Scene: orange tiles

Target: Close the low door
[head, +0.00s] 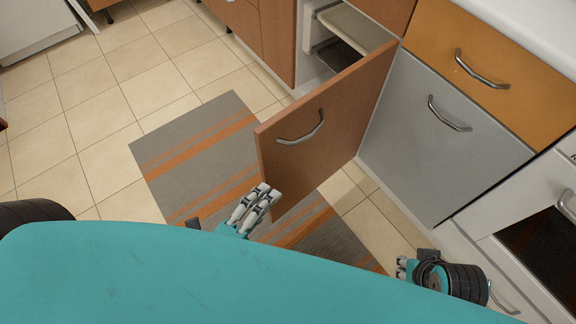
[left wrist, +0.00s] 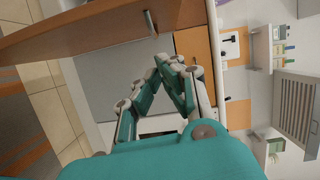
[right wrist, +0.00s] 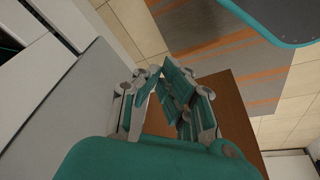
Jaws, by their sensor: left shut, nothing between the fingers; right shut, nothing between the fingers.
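The low door (head: 340,110) is a brown wooden panel with a metal handle (head: 302,130). It stands open, swung out from the cabinet, whose inside (head: 345,35) shows behind it. My left gripper (head: 270,192) is shut and empty, in front of the door's lower left part in the head view; I cannot tell whether it touches. In the left wrist view the door (left wrist: 100,32) runs across the top left. My right gripper (head: 402,267) is low at the right, apart from the door, shut and empty. In the right wrist view brown wood (right wrist: 235,110) shows beyond its fingers.
A grey cabinet front (head: 435,140) and an orange drawer (head: 490,70) stand right of the door. A white oven (head: 530,230) is at the far right. A grey and orange striped rug (head: 190,140) lies on the tiles. The tiled floor at left is mostly clear.

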